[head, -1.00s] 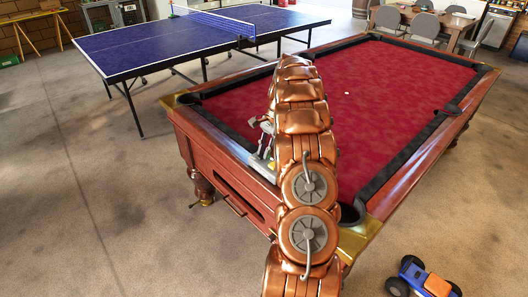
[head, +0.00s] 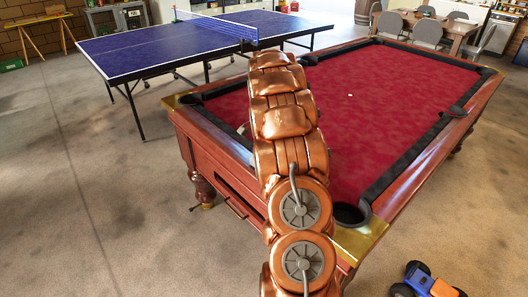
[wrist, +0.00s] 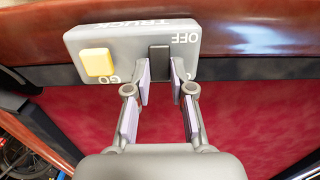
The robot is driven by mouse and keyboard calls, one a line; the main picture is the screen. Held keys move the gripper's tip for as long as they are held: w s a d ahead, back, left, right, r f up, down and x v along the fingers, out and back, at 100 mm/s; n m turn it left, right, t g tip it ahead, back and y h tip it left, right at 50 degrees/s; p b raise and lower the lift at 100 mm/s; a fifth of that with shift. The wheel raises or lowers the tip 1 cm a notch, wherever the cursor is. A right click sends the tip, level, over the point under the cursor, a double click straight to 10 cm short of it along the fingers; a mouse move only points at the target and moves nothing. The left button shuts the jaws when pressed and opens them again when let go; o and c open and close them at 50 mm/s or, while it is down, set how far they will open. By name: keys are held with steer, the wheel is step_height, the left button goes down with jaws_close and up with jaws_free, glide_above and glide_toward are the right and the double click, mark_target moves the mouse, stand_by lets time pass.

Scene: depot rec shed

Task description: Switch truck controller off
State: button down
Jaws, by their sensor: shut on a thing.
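The truck controller (wrist: 209,66) is a grey box on the wooden rail of the pool table, its lettering upside down in the wrist view. It has a yellow GO button (wrist: 98,63) on the left and a black switch (wrist: 159,58) by the word OFF. My gripper (wrist: 160,75) has its fingertips on either side of the black switch and is shut on it. In the head view my copper arm hides the controller and most of the gripper. A blue and orange toy truck (head: 428,282) stands on the floor at the bottom right.
The pool table (head: 385,95) with red cloth lies under and beyond my arm. A small white ball (head: 350,95) rests on it. A blue table-tennis table (head: 150,45) stands behind left. Grey chairs (head: 425,32) are at the back right. The floor at left is clear.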

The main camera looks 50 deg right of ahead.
steer(key=shift+f, duration=0.1)
steer(key=c, duration=1)
jaws_free()
step_height(320, 180, up, 12)
steer(key=shift+d, duration=0.2)
